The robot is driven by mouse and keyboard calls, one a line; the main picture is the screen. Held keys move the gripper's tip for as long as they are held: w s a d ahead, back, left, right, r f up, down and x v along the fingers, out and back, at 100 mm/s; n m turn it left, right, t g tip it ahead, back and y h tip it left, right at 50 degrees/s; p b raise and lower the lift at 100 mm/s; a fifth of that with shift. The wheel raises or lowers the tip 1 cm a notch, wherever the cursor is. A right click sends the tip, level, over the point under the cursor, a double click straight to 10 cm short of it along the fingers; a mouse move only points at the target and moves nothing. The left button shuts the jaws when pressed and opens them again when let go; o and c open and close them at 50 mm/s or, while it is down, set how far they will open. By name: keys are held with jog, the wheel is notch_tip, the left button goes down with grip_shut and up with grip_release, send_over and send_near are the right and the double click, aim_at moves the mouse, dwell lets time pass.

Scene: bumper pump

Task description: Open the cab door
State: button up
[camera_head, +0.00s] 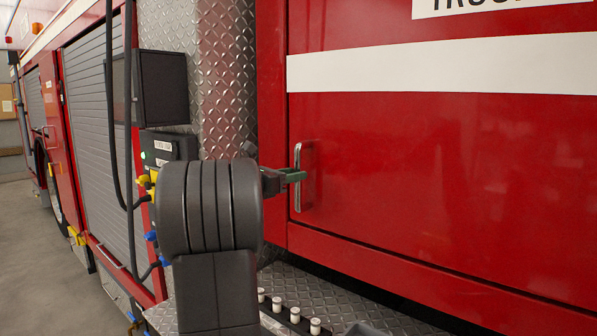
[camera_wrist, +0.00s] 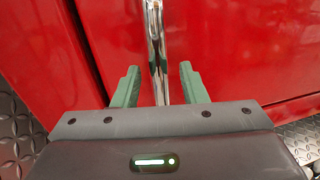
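The red cab door (camera_head: 430,170) with a white stripe fills the right of the head view and looks shut. Its upright chrome handle (camera_head: 298,178) is near the door's left edge. In the wrist view the handle (camera_wrist: 156,50) runs down between the green fingers of my gripper (camera_wrist: 158,85). The fingers stand apart, one on each side of the handle, with a visible gap on both sides. In the head view my gripper (camera_head: 293,176) is level with the handle, and my arm hides part of the gripper.
A diamond-plate panel (camera_head: 215,80) and a dark screen box (camera_head: 162,88) are left of the door. Cables and coloured valves (camera_head: 150,237) hang below the box. A diamond-plate step with several white knobs (camera_head: 295,314) lies under the door. Open floor (camera_head: 45,270) is at left.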

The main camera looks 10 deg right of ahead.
jog(key=shift+x, duration=1.4)
grip_shut()
jog(key=shift+a, duration=0.15)
